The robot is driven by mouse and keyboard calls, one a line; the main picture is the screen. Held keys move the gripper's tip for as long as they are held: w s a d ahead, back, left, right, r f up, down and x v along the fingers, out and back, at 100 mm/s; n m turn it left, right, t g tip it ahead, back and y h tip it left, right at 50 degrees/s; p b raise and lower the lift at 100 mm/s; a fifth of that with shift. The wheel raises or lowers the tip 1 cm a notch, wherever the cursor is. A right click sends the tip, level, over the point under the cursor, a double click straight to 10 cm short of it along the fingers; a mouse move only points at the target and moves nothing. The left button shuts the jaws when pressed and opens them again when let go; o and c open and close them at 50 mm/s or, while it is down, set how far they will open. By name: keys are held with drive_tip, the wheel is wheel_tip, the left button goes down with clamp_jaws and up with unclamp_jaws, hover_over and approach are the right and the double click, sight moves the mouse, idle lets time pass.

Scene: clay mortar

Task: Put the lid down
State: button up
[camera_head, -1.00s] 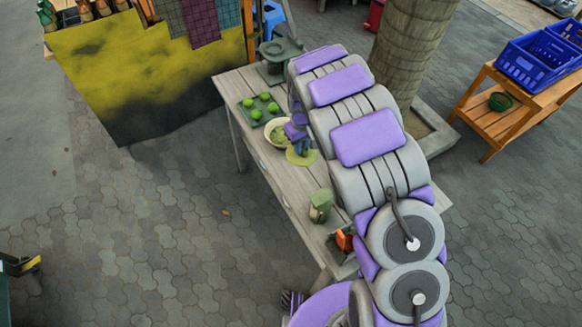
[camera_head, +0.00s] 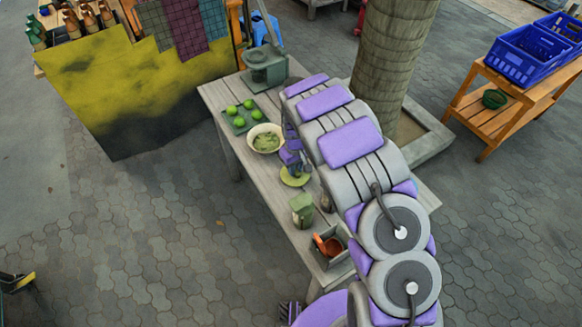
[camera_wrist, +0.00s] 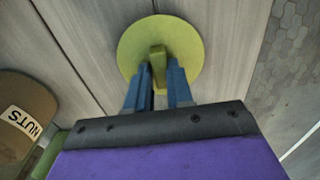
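The lid is a flat yellow-green disc (camera_wrist: 190,48) with a raised bar handle (camera_wrist: 158,58). In the wrist view my gripper (camera_wrist: 160,82) has its two blue fingers on either side of the handle, closed on it. In the head view the lid (camera_head: 294,181) is over the wooden table (camera_head: 240,165), under my gripper (camera_head: 296,168) and apart from the bowl. I cannot tell if it touches the tabletop. The cream bowl (camera_head: 266,138) stands uncovered with green mash inside.
A green tray (camera_head: 232,121) with several limes and a dark green stand (camera_head: 262,68) are at the table's far end. A green container (camera_head: 302,210) and a grey box (camera_head: 343,262) with an orange item stand nearer. A brown NUTS container (camera_wrist: 24,100) is at lower left in the wrist view.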

sight(285, 173)
drive_tip(key=shift+o, duration=0.6)
drive_tip(key=shift+d+r, duration=0.1)
drive_tip(key=shift+d, duration=0.5)
drive_tip(key=shift+o, duration=1)
drive_tip(key=a, duration=0.4)
drive_tip(key=shift+s+a+f, duration=0.1)
drive_tip(key=shift+a+f, duration=0.15)
drive_tip(key=shift+a, duration=0.15)
drive_tip(key=d+r+p, duration=0.1)
drive_tip(key=d+r, duration=0.3)
drive_tip(key=shift+d+r, duration=0.1)
drive_tip(key=shift+r, duration=0.25)
drive_tip(key=a+r+p, duration=0.2)
drive_tip(key=a+r, duration=0.2)
drive_tip(key=r, duration=0.3)
drive_tip(key=s+d+r+m+h, duration=0.1)
drive_tip(key=s+d+r+m, duration=0.3)
drive_tip(key=s+d+r, duration=0.9)
drive_tip(key=s+d+r+m, duration=0.1)
drive_tip(key=s+d+r, duration=0.1)
drive_tip(key=s, duration=0.7)
drive_tip(key=s+d+r+m+g, duration=0.1)
drive_tip(key=s+d+r, duration=0.1)
drive_tip(key=s, duration=0.7)
drive_tip(key=s+d+r, duration=0.2)
drive_tip(key=s+r, duration=0.1)
drive_tip(key=s, duration=0.6)
drive_tip(key=shift+d+m+g+y, duration=0.25)
drive_tip(key=shift+m+g+y, duration=0.15)
